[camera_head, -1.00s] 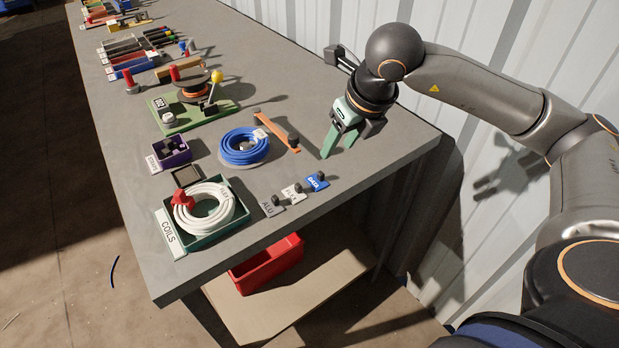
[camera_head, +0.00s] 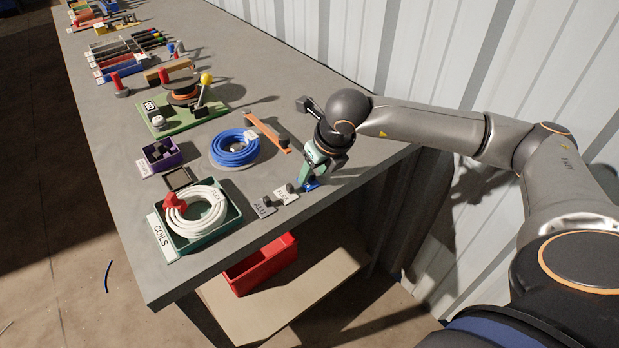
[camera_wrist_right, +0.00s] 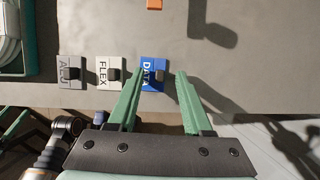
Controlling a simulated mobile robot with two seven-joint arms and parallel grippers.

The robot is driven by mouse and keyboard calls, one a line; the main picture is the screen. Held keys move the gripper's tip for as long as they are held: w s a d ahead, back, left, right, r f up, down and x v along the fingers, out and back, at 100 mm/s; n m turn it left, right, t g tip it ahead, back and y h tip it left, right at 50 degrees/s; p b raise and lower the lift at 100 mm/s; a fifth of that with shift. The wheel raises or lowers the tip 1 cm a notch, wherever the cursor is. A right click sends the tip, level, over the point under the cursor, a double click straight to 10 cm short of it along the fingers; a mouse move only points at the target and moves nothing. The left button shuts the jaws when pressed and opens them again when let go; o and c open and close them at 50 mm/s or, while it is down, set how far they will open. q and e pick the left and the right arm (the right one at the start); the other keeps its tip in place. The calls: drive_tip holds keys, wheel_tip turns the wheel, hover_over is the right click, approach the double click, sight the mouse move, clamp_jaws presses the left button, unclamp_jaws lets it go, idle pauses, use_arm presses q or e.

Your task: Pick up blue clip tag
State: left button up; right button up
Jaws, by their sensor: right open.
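The blue clip tag (camera_wrist_right: 152,76), marked DATA with a dark clip knob, lies on the table at the right end of a row of tags. It also shows in the head view (camera_head: 310,186), mostly covered by my right gripper (camera_head: 308,180). In the right wrist view, the green fingers of my right gripper (camera_wrist_right: 160,76) are open, with the blue tag between them, closer to the left finger. I cannot tell whether a finger touches it. My left gripper is not in view.
A white FLEX tag (camera_wrist_right: 110,72) and a grey ALU tag (camera_wrist_right: 70,72) lie left of the blue one. A green COILS bin (camera_head: 233,216) holds white cable. A blue coil (camera_head: 235,147) and an orange strip (camera_head: 268,134) lie behind. The table's front edge is close.

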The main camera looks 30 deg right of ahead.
clamp_jaws()
drive_tip(key=shift+r, duration=0.15)
idle(0.6)
